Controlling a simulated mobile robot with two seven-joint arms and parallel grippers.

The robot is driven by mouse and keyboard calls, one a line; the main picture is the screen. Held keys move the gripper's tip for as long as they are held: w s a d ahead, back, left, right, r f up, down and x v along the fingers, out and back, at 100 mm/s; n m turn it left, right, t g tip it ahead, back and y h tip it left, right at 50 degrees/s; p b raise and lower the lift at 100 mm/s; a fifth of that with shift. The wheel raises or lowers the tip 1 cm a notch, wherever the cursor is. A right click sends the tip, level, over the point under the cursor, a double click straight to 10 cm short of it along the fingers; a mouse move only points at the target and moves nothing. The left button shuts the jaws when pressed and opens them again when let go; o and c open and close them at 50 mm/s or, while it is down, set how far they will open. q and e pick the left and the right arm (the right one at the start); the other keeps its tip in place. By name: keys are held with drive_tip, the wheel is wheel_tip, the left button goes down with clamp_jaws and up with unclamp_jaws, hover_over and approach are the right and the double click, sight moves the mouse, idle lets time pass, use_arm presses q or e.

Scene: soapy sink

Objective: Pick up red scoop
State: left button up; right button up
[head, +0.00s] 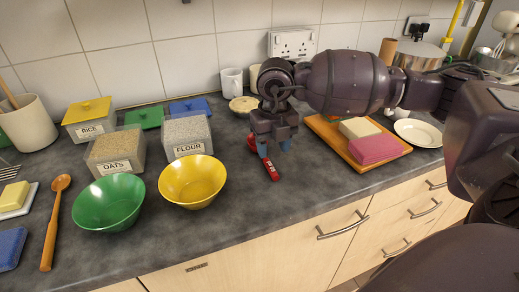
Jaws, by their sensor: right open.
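The red scoop (271,171) lies on the dark counter, right of the yellow bowl. Its handle end points toward the front edge, and another red part shows just left of the gripper. The middle of it is hidden behind my right gripper. My right gripper (274,149) points down over the scoop with its blue-tipped fingers apart. The fingertips are close to the scoop, but I cannot tell whether they touch it. My left gripper is not in view.
A yellow bowl (193,185) and a green bowl (108,207) stand left of the scoop. A FLOUR container (186,131) stands behind the yellow bowl. A wooden board (352,149) with a pink block lies to the right. Bare counter lies in front of the scoop.

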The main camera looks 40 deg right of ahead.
sight(269, 163)
drive_tip(key=f, duration=0.3)
drive_tip(key=f+b, duration=0.1)
drive_tip(key=f, duration=0.1)
drive_tip(key=shift+w+a, duration=0.25)
drive_tip(key=shift+w, duration=0.15)
clamp_jaws()
